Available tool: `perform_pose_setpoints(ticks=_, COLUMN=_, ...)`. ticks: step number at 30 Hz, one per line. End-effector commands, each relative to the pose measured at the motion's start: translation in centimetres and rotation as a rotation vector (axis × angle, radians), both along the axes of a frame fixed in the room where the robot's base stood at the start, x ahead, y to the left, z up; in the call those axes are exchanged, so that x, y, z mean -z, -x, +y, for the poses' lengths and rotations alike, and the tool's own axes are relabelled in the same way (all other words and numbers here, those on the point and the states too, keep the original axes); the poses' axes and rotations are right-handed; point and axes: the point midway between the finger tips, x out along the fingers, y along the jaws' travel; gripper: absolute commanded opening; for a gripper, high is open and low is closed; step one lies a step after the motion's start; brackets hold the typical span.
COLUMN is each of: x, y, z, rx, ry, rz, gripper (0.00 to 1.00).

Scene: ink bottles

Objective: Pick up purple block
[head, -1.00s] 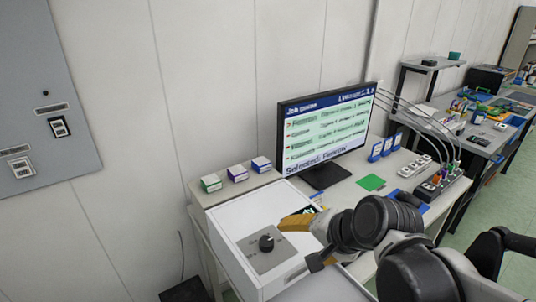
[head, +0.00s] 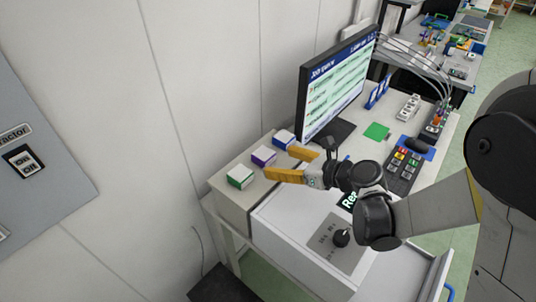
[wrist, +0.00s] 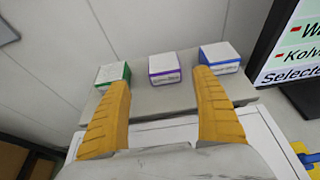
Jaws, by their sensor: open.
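The purple block (head: 264,156) is a small white-topped box with purple sides. It sits on the raised ledge between the green block (head: 240,176) and the blue block (head: 284,139). In the wrist view the purple block (wrist: 164,68) is beyond the fingertips, roughly centred between them. My gripper (head: 283,163) has two yellow fingers, spread open and empty, pointing at the row of blocks. In the wrist view my gripper (wrist: 160,78) shows its left finger near the green block (wrist: 113,74) and its right finger near the blue block (wrist: 219,57).
The monitor (head: 338,82) stands close behind and right of the blue block. The wall (head: 205,80) is close behind the blocks. A keypad (head: 403,170) lies to the right.

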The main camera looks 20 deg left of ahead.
Motion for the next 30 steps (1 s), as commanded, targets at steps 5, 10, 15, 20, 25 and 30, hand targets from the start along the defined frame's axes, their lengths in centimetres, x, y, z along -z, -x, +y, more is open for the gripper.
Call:
perform_pose_setpoints(ticks=5, x=1.1, y=-0.7, z=2.2, rx=-0.001, ry=0.001, rz=-0.003, gripper=0.76)
perform_pose_setpoints(ticks=10, x=1.8, y=-1.4, z=3.4, rx=-0.001, ry=0.002, rz=-0.002, gripper=0.76)
perform_pose_setpoints(ticks=15, x=3.0, y=-2.4, z=5.8, rx=-0.003, ry=0.002, rz=-0.004, gripper=0.76)
perform_pose_setpoints(ticks=20, x=3.1, y=-2.8, z=6.7, rx=0.0, ry=0.002, rz=-0.003, gripper=0.76)
perform_pose_setpoints(ticks=25, x=3.0, y=-2.8, z=6.6, rx=0.0, ry=0.002, rz=-0.003, gripper=0.68)
perform_pose_setpoints(ticks=30, x=3.0, y=-2.8, z=6.6, rx=0.0, ry=0.002, rz=-0.003, gripper=0.16)
